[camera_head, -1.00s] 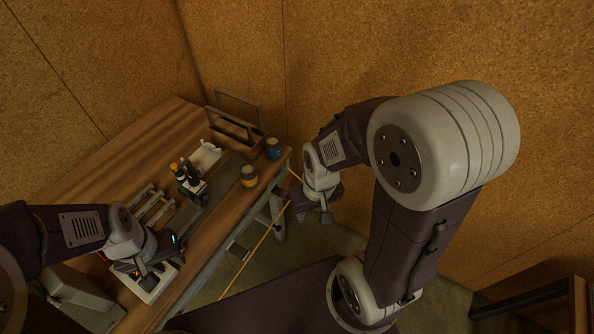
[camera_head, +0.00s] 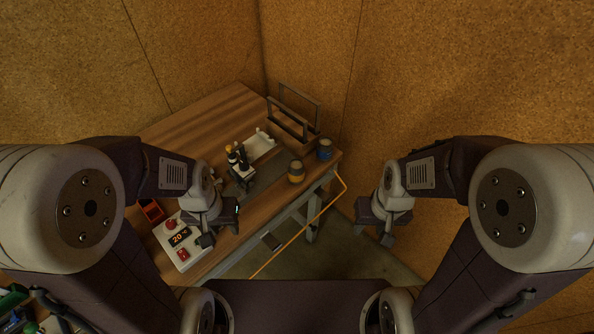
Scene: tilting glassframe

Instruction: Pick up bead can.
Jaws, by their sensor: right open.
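Two small cans stand upright near the right end of the wooden table. One is a grey can with an orange-yellow band (camera_head: 295,171); the other is a dark blue can (camera_head: 324,149) behind and to its right. I cannot tell which of them is the bead can. My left gripper (camera_head: 221,234) hangs over the table's front edge, left of and nearer than the cans, open with nothing seen between its fingers. My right gripper (camera_head: 375,236) is open and empty, off the table's right end, apart from both cans.
A grey frame rack (camera_head: 293,118) stands behind the cans. A white tray (camera_head: 259,147) and a dark-topped bottle holder (camera_head: 240,170) are to their left. A control box (camera_head: 180,240) with red buttons sits at the table's near left. A yellow cable (camera_head: 322,210) hangs at the right end.

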